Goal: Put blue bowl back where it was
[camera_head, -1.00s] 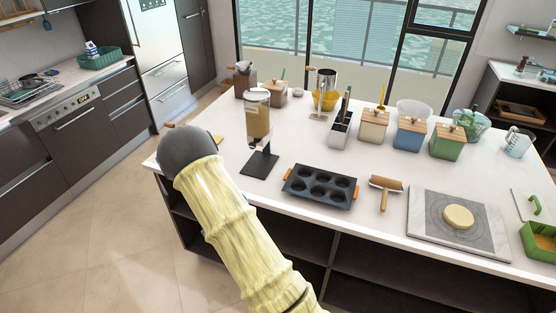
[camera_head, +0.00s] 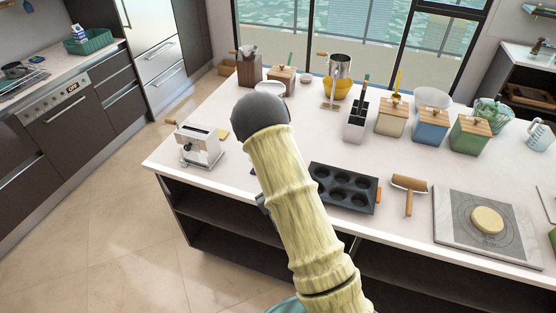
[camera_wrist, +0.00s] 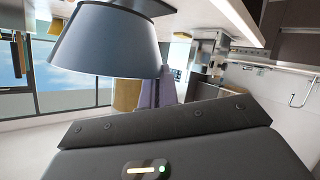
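In the wrist view, a large blue-grey bowl-shaped thing (camera_wrist: 105,45) is close in front of my wrist, its wide rim towards the picture's bottom. In the head view, a teal-blue curved edge (camera_head: 287,306) shows at the bottom beside my sleeved arm. It may be the same bowl, but I cannot be sure. My gripper is hidden in the head view. The wrist view shows the dark hand body with small lights, but no fingertips, so whether the gripper holds the bowl is unclear.
The stand mostly falls behind my arm. Floor (camera_head: 125,230) is clear at left.

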